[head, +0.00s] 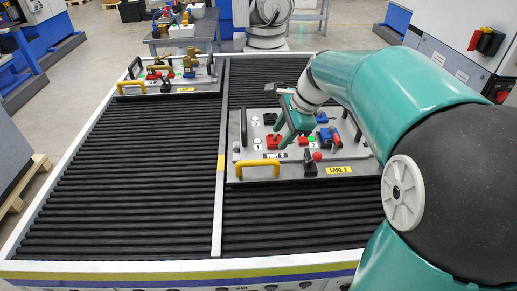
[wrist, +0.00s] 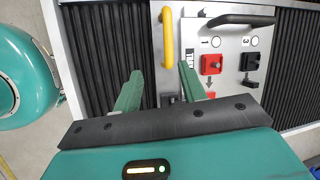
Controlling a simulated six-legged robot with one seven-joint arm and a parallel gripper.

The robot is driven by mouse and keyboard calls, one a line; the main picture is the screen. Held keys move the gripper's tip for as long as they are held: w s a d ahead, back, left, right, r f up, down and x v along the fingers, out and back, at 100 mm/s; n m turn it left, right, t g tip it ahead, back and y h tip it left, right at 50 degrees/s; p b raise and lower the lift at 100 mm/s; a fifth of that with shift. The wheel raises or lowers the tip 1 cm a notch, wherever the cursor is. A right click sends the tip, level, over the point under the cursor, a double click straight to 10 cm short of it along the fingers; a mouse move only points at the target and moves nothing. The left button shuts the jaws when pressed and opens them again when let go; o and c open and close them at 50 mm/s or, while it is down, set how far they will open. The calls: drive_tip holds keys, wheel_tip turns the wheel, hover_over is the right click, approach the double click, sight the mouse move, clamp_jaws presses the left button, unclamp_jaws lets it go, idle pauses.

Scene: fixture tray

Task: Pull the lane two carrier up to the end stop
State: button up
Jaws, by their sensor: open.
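The lane two carrier is a grey plate (head: 240,176) labelled TRAY 2 and LANE 2, in the right lane in the head view. It also shows in the wrist view (wrist: 199,88). A yellow handle (head: 258,164) is at its near edge; in the wrist view the handle (wrist: 167,38) stands upright in the picture. My gripper (head: 290,140) is over the carrier, open and empty. In the wrist view, its fingertips (wrist: 160,69) appear on either side of the handle's lower end. I cannot tell their height above it. I cannot pick out the end stop.
The carrier bears red, blue and black fixtures (head: 322,117) and a black side handle (head: 243,128). A divider rail (head: 217,215) separates the lanes. Another loaded carrier (head: 131,87) stands at the far end of the left lane. The rollers (head: 290,222) nearer than the lane two carrier are clear.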

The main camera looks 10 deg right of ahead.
sight(261, 160)
drive_tip(key=shift+m, duration=0.9)
drive_tip(key=x, duration=0.5)
drive_tip(key=w+x, duration=0.1)
drive_tip(key=x, duration=0.4)
drive_tip(key=d+x, duration=0.1)
drive_tip(key=x, duration=0.4)
drive_tip(key=shift+w+d+r, duration=0.1)
drive_tip(key=shift+w, duration=0.25)
drive_tip(key=shift+c, duration=0.3)
clamp_jaws()
